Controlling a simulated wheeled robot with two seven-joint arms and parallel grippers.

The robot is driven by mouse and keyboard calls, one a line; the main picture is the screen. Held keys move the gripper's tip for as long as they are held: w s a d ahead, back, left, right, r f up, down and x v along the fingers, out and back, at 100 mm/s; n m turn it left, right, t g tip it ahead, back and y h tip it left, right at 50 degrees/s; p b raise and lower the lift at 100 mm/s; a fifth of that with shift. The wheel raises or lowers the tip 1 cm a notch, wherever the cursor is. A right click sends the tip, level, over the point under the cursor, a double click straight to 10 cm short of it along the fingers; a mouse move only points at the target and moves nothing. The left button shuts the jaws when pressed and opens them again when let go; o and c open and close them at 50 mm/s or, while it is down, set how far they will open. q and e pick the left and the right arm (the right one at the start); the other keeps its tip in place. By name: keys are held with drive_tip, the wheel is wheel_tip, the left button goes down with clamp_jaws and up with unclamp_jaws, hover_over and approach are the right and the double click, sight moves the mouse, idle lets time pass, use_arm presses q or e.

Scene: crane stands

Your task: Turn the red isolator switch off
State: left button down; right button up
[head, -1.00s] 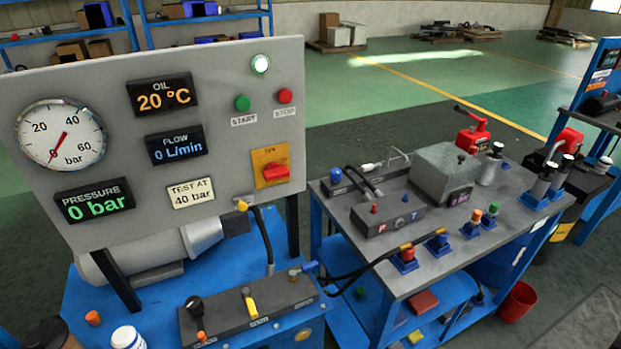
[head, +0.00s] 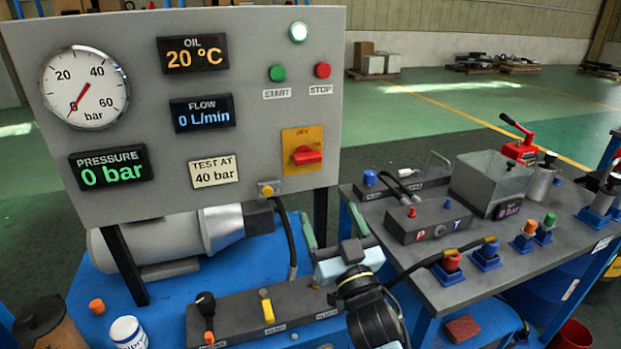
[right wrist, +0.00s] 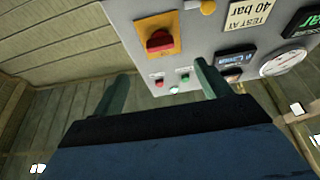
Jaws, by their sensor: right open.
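The red isolator switch (head: 307,156) sits on a yellow plate (head: 291,141) at the right side of the grey panel (head: 240,110). Its red handle lies roughly level across the plate. In the right wrist view the red switch (right wrist: 159,41) shows upside down, ahead of the fingers. My right gripper (head: 331,232) is open and empty, below and a little right of the switch, apart from it. Its two green fingers also show wide apart in the right wrist view (right wrist: 160,88). My left gripper is not in view.
A black hose (head: 287,236) hangs from the panel's lower edge beside my right gripper. A valve block with levers (head: 266,308) stands below. The grey bench (head: 390,262) with fittings is at the right. The air right of the panel is clear.

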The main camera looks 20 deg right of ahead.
sight(310, 163)
drive_tip(key=x, duration=1.1)
drive_tip(key=shift+w+r+b, duration=0.25)
drive_tip(key=shift+r+b, duration=0.05)
drive_tip(key=shift+r, duration=0.2)
drive_tip(key=shift+x, duration=0.8)
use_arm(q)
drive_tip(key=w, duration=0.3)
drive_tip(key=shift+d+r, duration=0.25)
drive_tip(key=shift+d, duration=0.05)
